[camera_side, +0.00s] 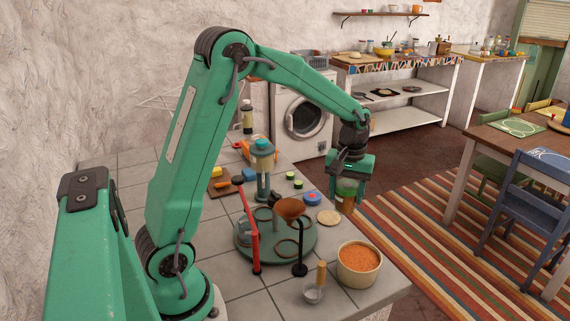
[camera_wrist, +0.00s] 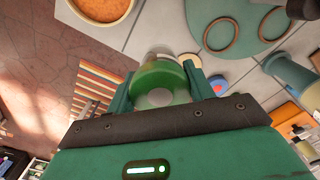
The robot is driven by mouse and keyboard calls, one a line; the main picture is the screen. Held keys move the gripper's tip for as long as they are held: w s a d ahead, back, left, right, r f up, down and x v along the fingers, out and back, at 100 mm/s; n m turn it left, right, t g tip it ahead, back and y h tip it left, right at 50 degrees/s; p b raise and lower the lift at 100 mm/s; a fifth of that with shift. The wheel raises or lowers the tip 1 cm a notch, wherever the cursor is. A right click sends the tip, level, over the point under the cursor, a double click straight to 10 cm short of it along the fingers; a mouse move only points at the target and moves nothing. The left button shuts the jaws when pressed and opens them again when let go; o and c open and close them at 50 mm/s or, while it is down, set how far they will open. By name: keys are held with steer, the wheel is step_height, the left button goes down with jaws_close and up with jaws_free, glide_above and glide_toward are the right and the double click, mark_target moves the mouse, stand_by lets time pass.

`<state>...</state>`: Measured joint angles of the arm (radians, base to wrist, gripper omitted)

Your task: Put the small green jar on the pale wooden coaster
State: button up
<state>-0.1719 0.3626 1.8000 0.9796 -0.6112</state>
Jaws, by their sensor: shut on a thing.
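My gripper (camera_side: 347,188) is shut on the small green jar (camera_side: 346,193) and holds it upright, raised near the counter's right edge. In the wrist view the jar's round green top (camera_wrist: 158,84) sits between the two fingers (camera_wrist: 160,88). The pale wooden coaster (camera_side: 328,217) lies flat on the tiles, below and a little left of the jar in the side view. In the wrist view a pale disc edge, likely the coaster (camera_wrist: 188,58), shows just beyond the jar, mostly hidden. The jar and coaster are apart.
A green round stand (camera_side: 300,250) with a red post and a funnel is left of the coaster. A blue round piece (camera_side: 312,199) lies close behind the coaster. A bowl of orange food (camera_side: 359,263) stands in front. The counter's edge drops to the floor at right.

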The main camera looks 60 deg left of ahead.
steer(key=a+f, duration=0.1)
steer(key=a, duration=0.2)
steer(key=w+a+f, duration=0.1)
steer(key=a+f, duration=0.1)
steer(key=a, duration=0.1)
steer(key=a+f, duration=0.2)
steer(key=a, duration=0.1)
steer(key=shift+w+f, duration=0.2)
steer(key=shift+w, duration=0.15)
steer(key=shift+f, duration=0.1)
steer(key=shift+f, duration=1.9)
steer(key=shift+f, duration=0.15)
steer(key=o, duration=1.1)
steer(key=shift+c, duration=0.2)
